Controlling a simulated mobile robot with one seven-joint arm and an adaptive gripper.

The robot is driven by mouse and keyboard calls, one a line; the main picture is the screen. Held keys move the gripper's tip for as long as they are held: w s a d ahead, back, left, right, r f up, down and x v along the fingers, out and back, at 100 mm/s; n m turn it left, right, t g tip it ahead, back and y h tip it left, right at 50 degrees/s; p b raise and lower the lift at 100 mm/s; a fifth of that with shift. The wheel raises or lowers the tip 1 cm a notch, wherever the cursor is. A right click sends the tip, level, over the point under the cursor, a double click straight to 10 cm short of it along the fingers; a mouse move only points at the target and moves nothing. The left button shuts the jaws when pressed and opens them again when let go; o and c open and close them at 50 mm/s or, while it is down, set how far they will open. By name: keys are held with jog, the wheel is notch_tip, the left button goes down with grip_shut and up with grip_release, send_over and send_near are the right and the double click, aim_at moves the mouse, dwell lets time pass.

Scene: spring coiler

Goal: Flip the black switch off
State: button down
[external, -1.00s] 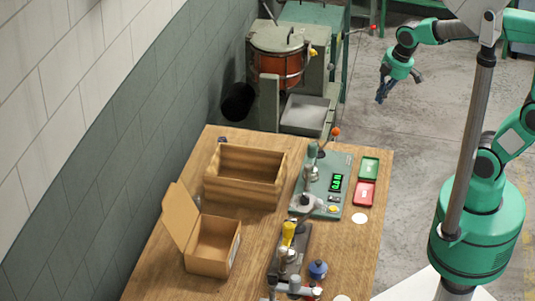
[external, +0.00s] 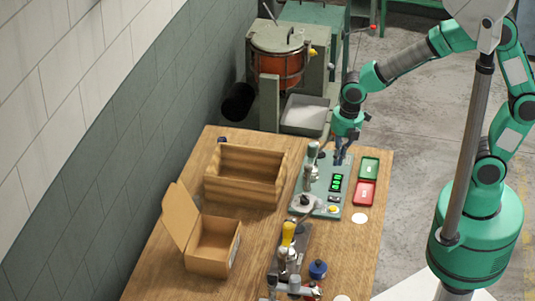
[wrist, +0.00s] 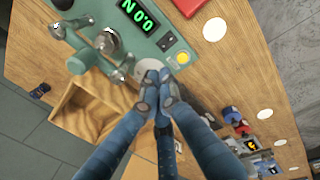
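The teal coiler machine (external: 315,178) stands on the wooden table, with a lit green display (external: 337,183). The small black switch (external: 332,198) sits on its panel beside a yellow button (external: 334,209). In the wrist view the black switch (wrist: 166,41) lies between the display and the yellow button (wrist: 183,58). Its on or off position is too small to tell. My gripper (external: 341,160) points down above the far end of the machine. In the wrist view its fingertips (wrist: 156,78) are together with nothing between them, apart from the switch as far as I can see.
Green (external: 369,168) and red (external: 364,193) trays lie right of the machine. An open wooden box (external: 246,190) and a cardboard box (external: 212,247) stand to its left. A tool with a yellow handle (external: 288,234) and a blue pot (external: 317,269) are nearer the front.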

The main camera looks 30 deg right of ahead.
aim_at(329, 197)
jog(key=shift+s+a+f, duration=0.1)
jog(key=shift+f, duration=0.1)
dwell(0.3)
jog(key=f+b, duration=0.1)
jog(key=f, duration=0.3)
jog(key=w+f+b, duration=0.1)
jog(key=f, duration=0.4)
jog(key=a+f+b, duration=0.1)
jog(key=f+b, duration=0.1)
jog(key=f, duration=0.2)
jog(key=shift+w+a+f, duration=0.1)
jog(key=shift+w+f, duration=0.05)
jog(key=shift+f, duration=0.2)
jog(key=shift+f+p, duration=0.1)
jog(key=shift+p, duration=0.35)
jog(key=shift+w+a+f+g+h+p, duration=0.1)
jog(key=shift+f+g+h+p, duration=0.15)
jog(key=shift+g+h+p, duration=0.05)
jog(key=shift+s+d+r+p, duration=0.35)
jog(key=shift+s+d+p, duration=0.1)
jog(key=shift+s+d, duration=0.05)
jog(key=shift+r, duration=0.1)
dwell(0.4)
